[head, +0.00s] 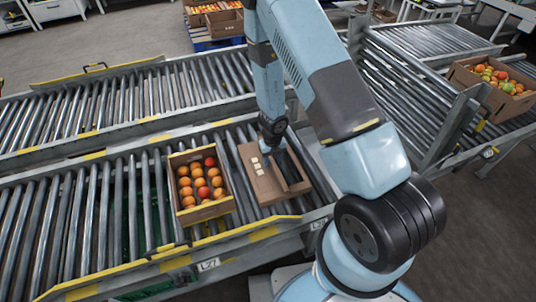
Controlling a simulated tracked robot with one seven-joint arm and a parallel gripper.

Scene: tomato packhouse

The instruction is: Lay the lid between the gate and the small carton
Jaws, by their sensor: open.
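A brown cardboard piece with small white labels (262,186), which looks like the lid, lies on the rollers of the near conveyor. My gripper (292,181) is open, pointing down at the right part of this piece and covering some of it. I cannot tell whether the fingers touch it. A small open carton (207,212) filled with orange and red tomatoes stands just left of the lid, with a narrow space between them. An upright metal panel (450,127) at the right may be the gate, but I cannot tell for sure.
Bare rollers (90,215) lie left of the carton. A yellow-edged rail (165,262) runs along the front. A second roller conveyor (130,100) runs behind. Another tomato carton (472,78) stands on the right conveyor, and more cartons (228,24) stand at the back.

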